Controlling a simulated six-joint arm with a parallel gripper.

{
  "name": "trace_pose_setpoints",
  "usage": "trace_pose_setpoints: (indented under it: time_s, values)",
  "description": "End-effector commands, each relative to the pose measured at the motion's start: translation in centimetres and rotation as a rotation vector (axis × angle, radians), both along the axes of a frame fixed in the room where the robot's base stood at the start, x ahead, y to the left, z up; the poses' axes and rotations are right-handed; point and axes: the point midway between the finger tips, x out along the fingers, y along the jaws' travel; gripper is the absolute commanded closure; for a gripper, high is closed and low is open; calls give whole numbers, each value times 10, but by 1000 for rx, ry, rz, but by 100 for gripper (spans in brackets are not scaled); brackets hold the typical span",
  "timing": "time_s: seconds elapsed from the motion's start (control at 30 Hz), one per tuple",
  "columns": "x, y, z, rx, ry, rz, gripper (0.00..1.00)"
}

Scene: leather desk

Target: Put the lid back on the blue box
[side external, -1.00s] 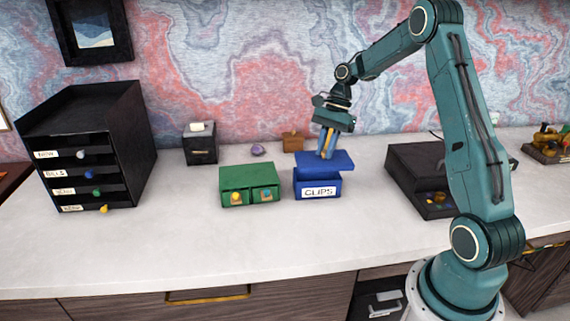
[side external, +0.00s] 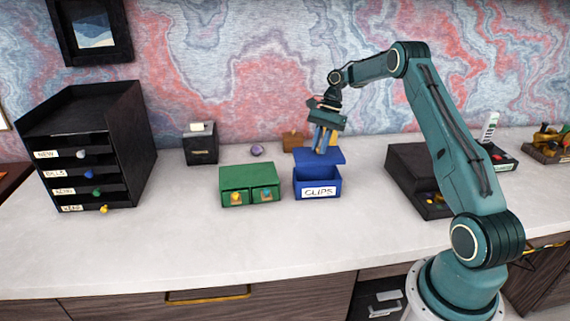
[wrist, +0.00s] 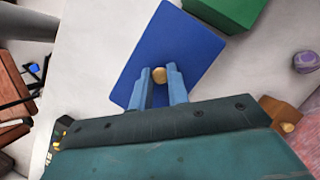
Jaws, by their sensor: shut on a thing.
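The blue box (side external: 318,187) stands on the desk with a white CLIPS label on its front. Its opening shows in the side view. The blue lid (side external: 326,157) is above the back of the box, raised clear of the front rim. My gripper (side external: 321,148) is over the lid, its fingers pointing down. In the wrist view, my gripper (wrist: 160,76) is shut on the small tan knob (wrist: 159,75) of the lid (wrist: 175,45). The lid hides the box in the wrist view, apart from perhaps a sliver.
A green two-drawer box (side external: 250,184) stands just left of the blue box. A purple stone (side external: 256,150) and a small brown box (side external: 292,141) lie behind. A black box (side external: 415,180) stands to the right. The front desk is clear.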

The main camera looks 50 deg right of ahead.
Motion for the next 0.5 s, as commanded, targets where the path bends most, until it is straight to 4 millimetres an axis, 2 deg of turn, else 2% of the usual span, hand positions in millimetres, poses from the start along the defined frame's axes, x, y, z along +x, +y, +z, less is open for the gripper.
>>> trace_pose_setpoints:
  time_s: [0.27,0.5]
  values:
    - [0,0,-5,1,0,-1,100]
    - [0,1,-18,2,2,-1,100]
